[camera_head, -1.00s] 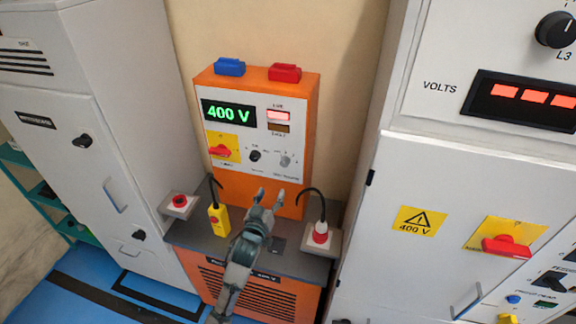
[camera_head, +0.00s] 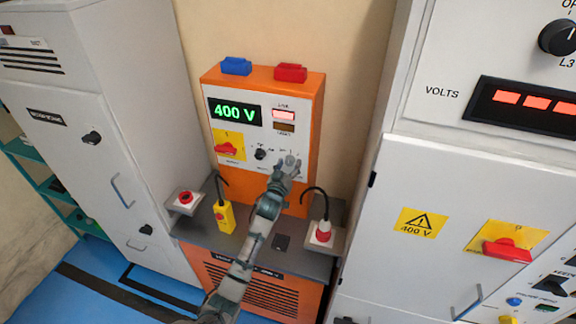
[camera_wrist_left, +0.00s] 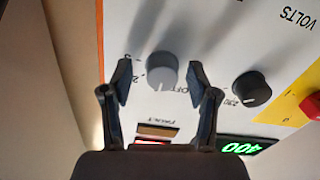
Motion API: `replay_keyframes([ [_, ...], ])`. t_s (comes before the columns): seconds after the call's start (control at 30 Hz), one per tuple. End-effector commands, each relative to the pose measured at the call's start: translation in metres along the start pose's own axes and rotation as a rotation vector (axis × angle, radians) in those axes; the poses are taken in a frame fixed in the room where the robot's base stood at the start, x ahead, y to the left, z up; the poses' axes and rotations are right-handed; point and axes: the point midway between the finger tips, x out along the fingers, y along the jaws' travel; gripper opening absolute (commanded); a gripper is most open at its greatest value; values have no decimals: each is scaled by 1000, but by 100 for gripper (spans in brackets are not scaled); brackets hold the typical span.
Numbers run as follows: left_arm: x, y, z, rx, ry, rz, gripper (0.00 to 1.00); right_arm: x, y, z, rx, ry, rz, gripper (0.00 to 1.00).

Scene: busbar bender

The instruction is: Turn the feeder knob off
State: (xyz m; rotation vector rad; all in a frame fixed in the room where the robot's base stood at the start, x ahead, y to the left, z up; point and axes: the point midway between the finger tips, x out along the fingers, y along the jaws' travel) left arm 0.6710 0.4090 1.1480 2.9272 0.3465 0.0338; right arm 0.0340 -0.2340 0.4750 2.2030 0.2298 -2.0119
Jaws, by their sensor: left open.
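A grey round knob (camera_wrist_left: 162,70) with OFF and number marks around it sits on the white panel of the orange unit (camera_head: 311,130). In the head view this knob (camera_head: 290,160) is partly covered by my left gripper (camera_head: 286,166). In the left wrist view my left gripper (camera_wrist_left: 160,74) is open, with one finger on each side of the grey knob and a visible gap to both. A black knob (camera_wrist_left: 252,89) is beside it, also seen in the head view (camera_head: 260,154). My right gripper is not in view.
A red switch on a yellow plate (camera_head: 226,148) and a green 400 V display (camera_head: 235,110) share the panel. Tall grey cabinets flank the unit.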

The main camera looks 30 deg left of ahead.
Motion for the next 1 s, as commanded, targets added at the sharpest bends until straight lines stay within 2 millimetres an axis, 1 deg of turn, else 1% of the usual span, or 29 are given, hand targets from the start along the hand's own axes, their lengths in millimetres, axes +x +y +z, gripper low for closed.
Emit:
replay_keyframes([
  [0.03, 0, -1, 0, 0, 0, 0, 60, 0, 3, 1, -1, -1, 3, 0],
  [0.07, 0, -1, 0, -1, -1, 0, 57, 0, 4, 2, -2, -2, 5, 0],
  [0.1, 0, -2, 1, -1, -1, 0, 47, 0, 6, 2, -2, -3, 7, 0],
  [0.17, 1, -3, 1, -2, -2, -1, 32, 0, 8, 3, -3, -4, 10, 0],
  [0.2, 1, -3, 1, -2, -2, 0, 22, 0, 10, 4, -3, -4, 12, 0],
  [0.3, 1, -3, 1, -2, -1, 1, 0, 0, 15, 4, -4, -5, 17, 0],
  [0.47, 1, -3, 1, -5, -2, 0, 0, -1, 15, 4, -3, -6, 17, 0],
  [0.67, 2, -4, 1, -44, -3, -2, 0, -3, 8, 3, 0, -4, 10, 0],
  [0.87, 2, -3, -1, -158, -2, -2, 0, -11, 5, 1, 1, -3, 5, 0],
  [1.0, 2, -2, -1, -272, -2, -1, 0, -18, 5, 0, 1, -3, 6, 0],
])
